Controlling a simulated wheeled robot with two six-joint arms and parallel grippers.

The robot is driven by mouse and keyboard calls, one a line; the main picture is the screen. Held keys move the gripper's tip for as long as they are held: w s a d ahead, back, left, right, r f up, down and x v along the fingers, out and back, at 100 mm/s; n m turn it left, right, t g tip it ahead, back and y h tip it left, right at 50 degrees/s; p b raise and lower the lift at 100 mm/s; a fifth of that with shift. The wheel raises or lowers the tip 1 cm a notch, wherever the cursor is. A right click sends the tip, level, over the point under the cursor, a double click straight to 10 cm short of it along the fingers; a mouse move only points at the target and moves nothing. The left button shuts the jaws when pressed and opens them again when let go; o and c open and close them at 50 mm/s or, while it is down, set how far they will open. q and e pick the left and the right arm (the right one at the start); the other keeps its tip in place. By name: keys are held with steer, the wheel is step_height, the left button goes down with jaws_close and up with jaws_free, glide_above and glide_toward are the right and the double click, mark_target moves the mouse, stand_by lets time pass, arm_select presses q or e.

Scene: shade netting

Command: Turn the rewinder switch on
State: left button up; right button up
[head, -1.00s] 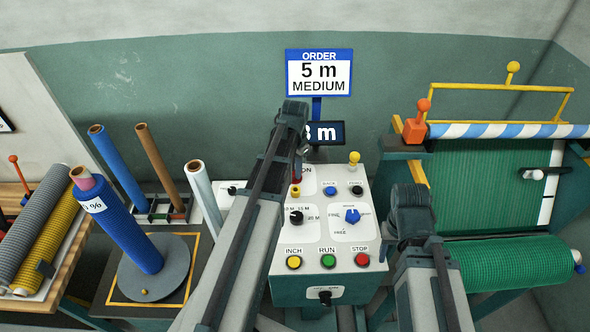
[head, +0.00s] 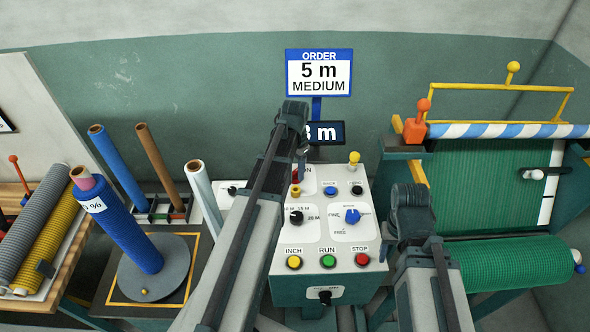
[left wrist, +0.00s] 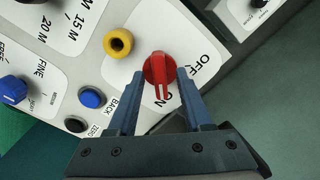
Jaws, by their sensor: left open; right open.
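The red rewinder switch (left wrist: 159,68) is a round knob with a raised grip on a white plate marked OFF and ON. In the left wrist view its grip points down to the ON mark, partly covering it. My left gripper (left wrist: 158,76) is open, with one finger on each side of the knob; whether they touch it I cannot tell. In the head view only a sliver of the red switch (head: 295,175) shows beside my left arm, which hides much of that corner of the control panel (head: 320,250).
The panel also has a yellow knob (left wrist: 118,42), a blue button (left wrist: 92,98), a blue selector (head: 352,216) and a black selector (head: 296,217). INCH, RUN and STOP buttons sit along its front. The winder with green netting (head: 510,260) stands right; upright rolls (head: 120,165) stand left.

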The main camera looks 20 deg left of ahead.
mark_target(295, 172)
arm_select(q)
steer(key=shift+r, duration=0.1)
step_height(295, 172, up, 14)
steer(key=p, duration=1.3)
steer(key=shift+f+p, duration=0.2)
steer(key=shift+p, duration=0.2)
